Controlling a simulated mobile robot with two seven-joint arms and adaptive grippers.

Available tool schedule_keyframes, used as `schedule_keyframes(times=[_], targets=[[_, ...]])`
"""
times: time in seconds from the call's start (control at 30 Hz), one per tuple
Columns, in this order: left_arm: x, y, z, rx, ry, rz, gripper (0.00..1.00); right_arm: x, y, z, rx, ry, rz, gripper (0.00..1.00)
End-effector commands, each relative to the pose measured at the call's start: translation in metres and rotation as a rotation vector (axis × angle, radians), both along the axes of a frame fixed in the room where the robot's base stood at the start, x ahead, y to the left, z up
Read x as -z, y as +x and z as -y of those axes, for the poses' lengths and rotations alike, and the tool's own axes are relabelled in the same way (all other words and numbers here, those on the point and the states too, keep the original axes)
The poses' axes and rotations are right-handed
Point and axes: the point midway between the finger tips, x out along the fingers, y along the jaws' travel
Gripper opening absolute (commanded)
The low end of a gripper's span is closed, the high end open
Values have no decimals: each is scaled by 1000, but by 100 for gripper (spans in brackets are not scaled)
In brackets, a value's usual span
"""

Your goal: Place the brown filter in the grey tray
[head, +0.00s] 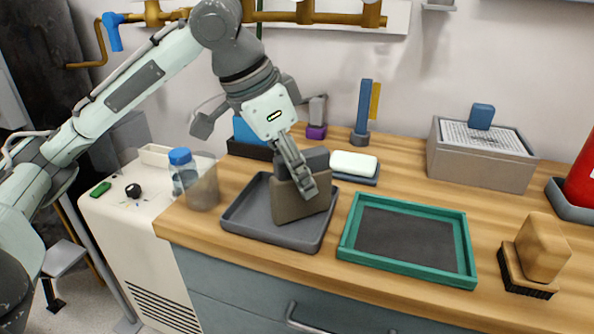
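The brown filter (293,206) is a dull grey-brown block, upright and slightly tilted. My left gripper (306,181) reaches down on it from above, with one finger across its near face; the other finger is mostly hidden behind it. The gripper appears shut on the filter. The filter is over the grey tray (242,226), inside its rim as seen from here. I cannot tell whether its lower edge touches the tray floor. The filter hides part of the tray. My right gripper is not in view.
A green-rimmed tray (466,254) sits close to the right of the grey tray. A brown-handled brush (541,250) and a grey box (478,168) stand further right. A clear beaker (203,188) and blue-capped bottle (182,170) are left. A white block (354,162) is behind.

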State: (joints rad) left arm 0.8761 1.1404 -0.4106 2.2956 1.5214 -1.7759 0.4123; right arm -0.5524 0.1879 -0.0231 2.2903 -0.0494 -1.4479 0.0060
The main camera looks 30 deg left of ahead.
Motion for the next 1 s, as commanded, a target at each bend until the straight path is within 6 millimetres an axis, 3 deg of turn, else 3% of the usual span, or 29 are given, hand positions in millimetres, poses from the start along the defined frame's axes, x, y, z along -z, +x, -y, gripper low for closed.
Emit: schedule_keyframes(times=[0.37, 0.47, 0.8, 1.0], targets=[[-3, 0, 0, 1, -1, 2, 40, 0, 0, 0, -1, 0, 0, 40], [-15, -2, -2, -1, 1, 3, 40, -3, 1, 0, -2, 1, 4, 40], [-82, -25, -16, -1, 0, 5, 40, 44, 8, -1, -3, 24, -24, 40], [-108, -35, -22, -1, -1, 2, 40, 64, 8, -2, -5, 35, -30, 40]])
